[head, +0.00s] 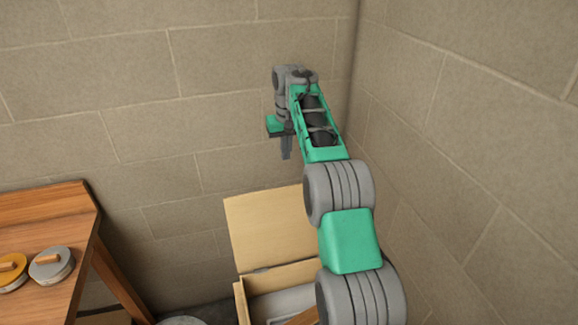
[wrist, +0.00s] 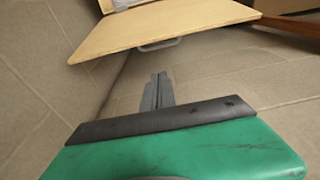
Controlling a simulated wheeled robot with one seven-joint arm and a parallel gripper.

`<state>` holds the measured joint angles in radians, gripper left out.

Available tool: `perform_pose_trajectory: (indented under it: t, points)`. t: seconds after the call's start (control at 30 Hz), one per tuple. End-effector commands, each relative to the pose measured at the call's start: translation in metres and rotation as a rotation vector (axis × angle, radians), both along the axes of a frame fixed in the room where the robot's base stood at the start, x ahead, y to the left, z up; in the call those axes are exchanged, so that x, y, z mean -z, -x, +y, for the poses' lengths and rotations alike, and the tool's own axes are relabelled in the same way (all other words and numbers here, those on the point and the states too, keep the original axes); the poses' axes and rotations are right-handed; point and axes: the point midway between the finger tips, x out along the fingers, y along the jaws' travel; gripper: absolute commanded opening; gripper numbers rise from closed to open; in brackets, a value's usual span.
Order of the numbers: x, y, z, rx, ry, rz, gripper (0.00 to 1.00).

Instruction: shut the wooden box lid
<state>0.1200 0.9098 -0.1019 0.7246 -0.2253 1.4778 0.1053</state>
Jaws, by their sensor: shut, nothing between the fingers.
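The wooden box (head: 241,296) stands low near the wall corner, partly hidden behind my arm. Its lid (head: 268,228) is raised, standing up at the back of the box. In the wrist view the lid (wrist: 165,30) is a pale wooden panel across the top, with a small grey handle (wrist: 158,45) at its edge. My gripper (head: 287,155) is shut and empty, pointing down above the lid and apart from it. In the wrist view my gripper's fingers (wrist: 158,80) are together, with the handle just beyond their tips in the picture.
A wooden table (head: 75,245) at the left holds an orange-topped lidded pot (head: 12,270) and a grey-topped one (head: 50,265). Block walls (head: 140,130) rise behind and to the right of the box. Some things lie inside the box.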

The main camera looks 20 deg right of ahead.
Motion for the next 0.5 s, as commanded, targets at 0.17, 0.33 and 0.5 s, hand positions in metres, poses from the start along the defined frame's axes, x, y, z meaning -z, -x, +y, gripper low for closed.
perform_pose_trajectory:
  t: [0.17,0.33,0.5]
  points:
    - [0.01,-0.009,-0.006,0.002,0.006,0.005,0.0]
    - [0.041,-0.012,-0.005,0.001,0.005,0.006,0.0]
    - [0.072,-0.016,-0.005,0.001,0.004,0.007,0.0]
